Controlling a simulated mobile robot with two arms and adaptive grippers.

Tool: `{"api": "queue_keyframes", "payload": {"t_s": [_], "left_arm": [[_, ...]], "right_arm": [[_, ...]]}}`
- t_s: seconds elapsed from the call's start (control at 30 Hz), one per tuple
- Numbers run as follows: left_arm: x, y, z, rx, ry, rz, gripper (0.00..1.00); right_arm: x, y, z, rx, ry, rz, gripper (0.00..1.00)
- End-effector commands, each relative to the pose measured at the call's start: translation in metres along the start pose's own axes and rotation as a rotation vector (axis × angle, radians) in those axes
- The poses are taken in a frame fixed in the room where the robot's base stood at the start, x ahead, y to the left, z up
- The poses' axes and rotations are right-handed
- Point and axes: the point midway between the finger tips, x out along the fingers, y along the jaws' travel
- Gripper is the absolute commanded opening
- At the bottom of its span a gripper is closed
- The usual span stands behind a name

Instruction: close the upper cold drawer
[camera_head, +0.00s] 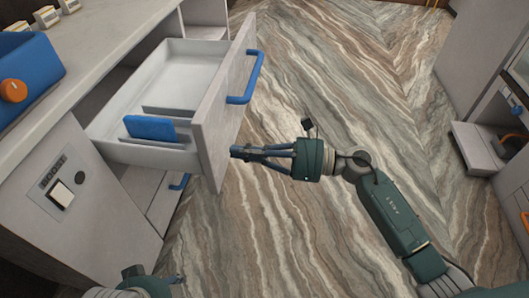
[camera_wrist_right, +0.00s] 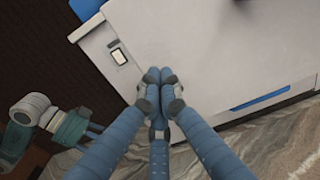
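The upper cold drawer (camera_head: 222,115) stands pulled out of the counter in the head view, with a blue bar handle (camera_head: 248,82) on its pale front. Inside are grey dividers and a blue piece (camera_head: 150,129). My right gripper (camera_head: 234,152) is just outside the drawer front, near its lower part, pointing at it. Whether it touches the front is unclear. In the right wrist view its fingers (camera_wrist_right: 160,76) are together with nothing between them. My left gripper (camera_head: 172,280) is partly visible at the bottom left edge; its fingers are too cut off to judge.
A lower drawer with a blue handle (camera_head: 180,182) sits below. The counter side has a switch panel (camera_head: 60,192), and a blue bin (camera_head: 28,75) stands on top. Marbled floor (camera_head: 330,60) is clear beyond. Another cabinet with an open drawer (camera_head: 475,150) is at right.

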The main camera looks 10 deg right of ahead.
Motion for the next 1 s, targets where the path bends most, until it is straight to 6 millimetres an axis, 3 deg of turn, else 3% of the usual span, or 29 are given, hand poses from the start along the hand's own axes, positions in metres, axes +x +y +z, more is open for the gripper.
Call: {"api": "queue_keyframes", "payload": {"t_s": [0.1, 0.3, 1.0], "left_arm": [[0.0, 0.0, 0.0, 0.0, 0.0, 0.0, 0.52], [0.0, 0.0, 0.0, 0.0, 0.0, 0.0, 0.52], [0.004, 0.001, 0.001, 0.0, 0.001, 0.001, 0.52]], "right_arm": [[0.019, -0.001, 0.001, 0.0, -0.002, -0.001, 0.0], [0.035, 0.0, 0.0, 0.003, -0.001, -0.001, 0.0], [0.043, -0.001, -0.001, 0.0, -0.001, -0.001, 0.0]]}}
